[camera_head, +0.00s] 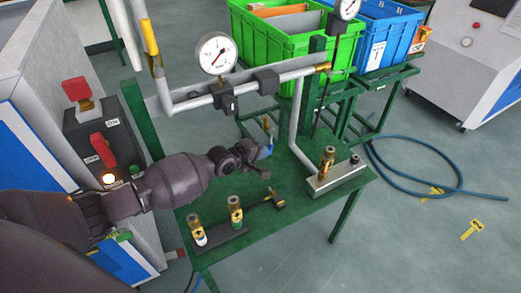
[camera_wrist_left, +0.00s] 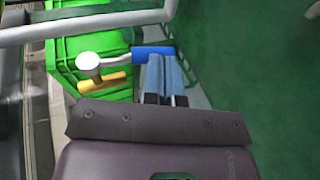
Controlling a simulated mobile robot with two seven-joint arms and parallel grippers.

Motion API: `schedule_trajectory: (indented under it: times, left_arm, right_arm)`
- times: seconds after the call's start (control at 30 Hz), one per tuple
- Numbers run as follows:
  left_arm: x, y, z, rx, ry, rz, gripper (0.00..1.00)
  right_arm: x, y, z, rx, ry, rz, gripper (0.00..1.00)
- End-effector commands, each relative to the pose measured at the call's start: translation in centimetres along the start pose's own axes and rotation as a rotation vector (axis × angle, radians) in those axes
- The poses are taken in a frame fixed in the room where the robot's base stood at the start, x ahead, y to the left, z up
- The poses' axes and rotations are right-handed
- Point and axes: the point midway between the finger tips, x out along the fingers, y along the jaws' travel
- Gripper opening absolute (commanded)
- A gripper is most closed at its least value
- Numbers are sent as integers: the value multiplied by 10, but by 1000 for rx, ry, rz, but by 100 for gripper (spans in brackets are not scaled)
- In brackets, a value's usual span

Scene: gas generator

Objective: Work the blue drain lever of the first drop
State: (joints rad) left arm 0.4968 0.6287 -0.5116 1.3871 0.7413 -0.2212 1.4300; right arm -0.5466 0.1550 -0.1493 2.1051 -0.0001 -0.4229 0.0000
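The blue drain lever (camera_head: 266,152) sits on a drop below the grey pipe, at the tip of my left gripper (camera_head: 256,155). In the left wrist view the blue lever (camera_wrist_left: 152,53) lies crosswise, with its metal stem running left to a round metal fitting (camera_wrist_left: 90,63). My left gripper (camera_wrist_left: 166,70) has its two blue-padded fingers close together, pointing at the lever's right part. The fingertips are at the lever, touching or very nearly so; the lever does not appear to be between them. My right gripper is not in view.
A grey pipe (camera_head: 190,103) with a pressure gauge (camera_head: 215,53) runs above the green table (camera_head: 300,218). Brass fittings (camera_head: 235,210) stand on the table. Green (camera_head: 270,45) and blue (camera_head: 388,35) crates stand behind. A red-switch control box (camera_head: 103,150) is left.

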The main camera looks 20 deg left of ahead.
Motion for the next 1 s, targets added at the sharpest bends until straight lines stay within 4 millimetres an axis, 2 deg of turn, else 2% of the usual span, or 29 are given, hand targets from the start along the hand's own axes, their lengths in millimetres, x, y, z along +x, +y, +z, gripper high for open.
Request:
schedule_trajectory:
  times: [0.4,1.0]
  left_arm:
    - [15,-3,4,-3,-1,-1,0]
    - [18,-3,4,-1,-1,0,0]
  right_arm:
    - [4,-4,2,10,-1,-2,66]
    - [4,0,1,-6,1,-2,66]
